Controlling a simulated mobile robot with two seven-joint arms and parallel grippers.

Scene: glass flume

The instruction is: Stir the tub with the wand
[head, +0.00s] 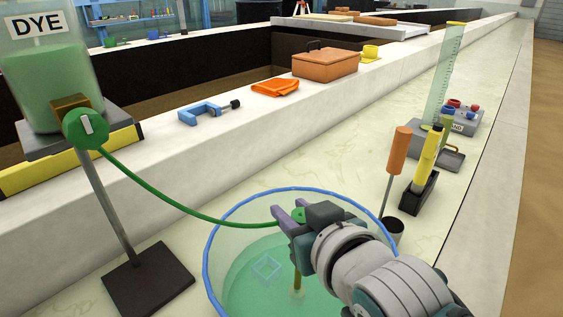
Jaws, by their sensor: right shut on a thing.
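The tub (212,240) is a clear round vessel with a blue rim, with green liquid in it, at the bottom centre of the head view. My right gripper (291,217) is over the tub and shut on the wand (297,272). The wand's thin olive shaft points down from the jaws into the tub, its lower end at the green liquid. Its upper part is mostly hidden by the gripper. A green hose (165,194) runs from the dye tank's valve to the wand's top. My left gripper is not in view.
The DYE tank (40,75) stands on a stand with a dark base (148,282) left of the tub. An orange-handled tool (397,150) and a yellow tool (425,160) stand right of it. A blue clamp (205,110) lies on the ledge.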

